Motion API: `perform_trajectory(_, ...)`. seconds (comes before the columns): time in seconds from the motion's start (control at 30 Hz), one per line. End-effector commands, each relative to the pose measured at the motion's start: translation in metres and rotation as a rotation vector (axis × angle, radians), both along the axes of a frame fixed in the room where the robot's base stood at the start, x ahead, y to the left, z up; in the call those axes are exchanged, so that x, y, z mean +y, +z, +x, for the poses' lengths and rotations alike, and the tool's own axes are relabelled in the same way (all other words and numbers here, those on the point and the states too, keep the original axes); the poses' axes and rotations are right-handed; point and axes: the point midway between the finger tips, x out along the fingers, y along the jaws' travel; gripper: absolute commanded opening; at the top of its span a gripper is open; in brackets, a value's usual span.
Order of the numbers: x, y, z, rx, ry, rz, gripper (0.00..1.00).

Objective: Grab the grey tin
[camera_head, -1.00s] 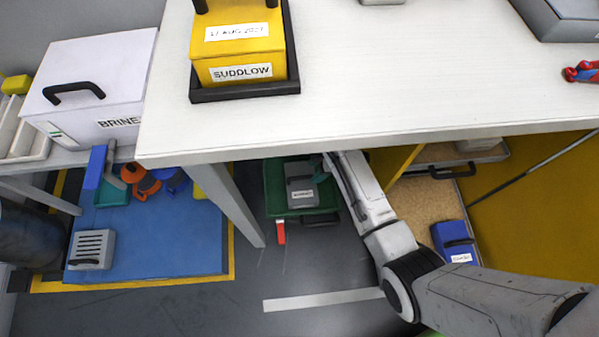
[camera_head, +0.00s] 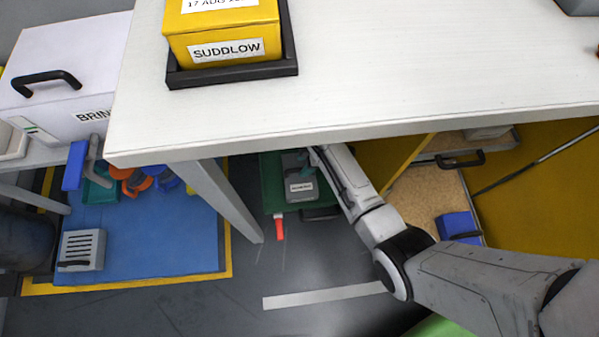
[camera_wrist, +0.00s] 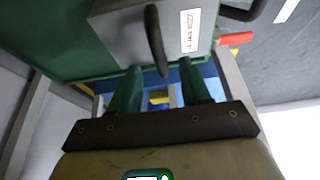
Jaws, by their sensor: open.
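The grey tin (camera_head: 301,188) is a box with a white label, under the white table on a green tray (camera_head: 270,190). In the wrist view the tin (camera_wrist: 120,33) fills the top middle, with a black handle (camera_wrist: 154,38) and a dated label. My gripper (camera_wrist: 160,74) is open, its two green fingers apart. The handle's near end shows between the fingertips; I cannot tell whether they touch it. In the head view my gripper (camera_head: 306,166) is at the tin's upper side, partly hidden by the table edge and my arm.
The white table (camera_head: 400,85) overhangs the tin and carries a yellow SUDDLOW box (camera_head: 225,25) in a black tray. A table leg (camera_head: 228,200) stands left of the tin. A blue box (camera_head: 458,226) is at right, a slatted grey box (camera_head: 82,250) on the blue mat at left.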

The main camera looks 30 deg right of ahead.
Motion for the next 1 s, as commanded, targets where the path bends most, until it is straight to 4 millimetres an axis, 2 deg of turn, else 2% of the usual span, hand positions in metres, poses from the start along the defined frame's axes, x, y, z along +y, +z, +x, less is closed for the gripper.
perform_trajectory(0.03,0.002,-0.013,0.0,0.001,0.002,0.001,0.47)
perform_trajectory(0.17,0.008,-0.029,0.003,0.0,0.001,0.0,0.47)
perform_trajectory(0.47,0.01,-0.03,0.004,-0.001,0.0,0.0,0.46)
perform_trajectory(0.9,0.01,-0.03,0.004,0.0,0.0,0.0,0.04)
perform_trajectory(1.0,0.01,-0.03,0.004,0.0,0.0,0.0,0.0)
